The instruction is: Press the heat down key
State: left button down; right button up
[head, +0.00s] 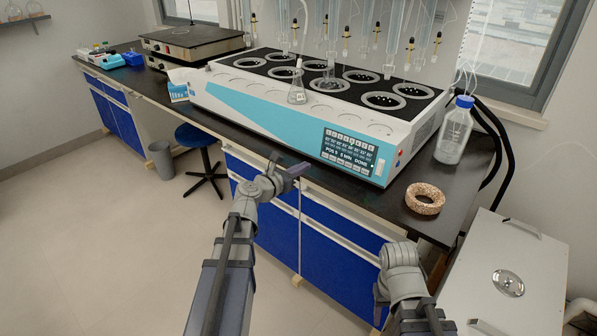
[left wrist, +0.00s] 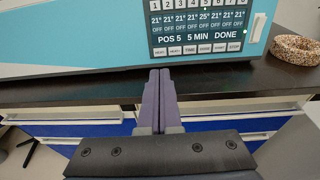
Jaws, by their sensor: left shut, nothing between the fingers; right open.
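The multi distiller (head: 260,105) is a long white and light-blue unit on the black bench. Its dark control panel (head: 350,150) is on the front right and shows "POS 5 5 MIN DONE". A row of small keys runs along the panel's lower edge, and it also shows in the left wrist view (left wrist: 197,49). The key labels are too small to read surely. My left gripper (head: 301,168) is shut and empty, in front of and below the panel, apart from the keys. In the left wrist view its fingertips (left wrist: 160,72) point toward the panel. My right gripper (head: 379,301) is low in front of the cabinets, partly hidden, and open.
A glass flask (head: 297,92) stands on the distiller. A blue-capped bottle (head: 453,132) and a cork ring (head: 424,198) are on the bench to its right. The bench's front edge lies below the panel. A white box (head: 510,265) stands at the right.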

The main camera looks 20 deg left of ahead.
aim_at(325, 155)
pick_arm(q)
jog(key=b+x, duration=0.1)
jog(key=x, duration=0.8)
jog(key=shift+w, duration=0.1)
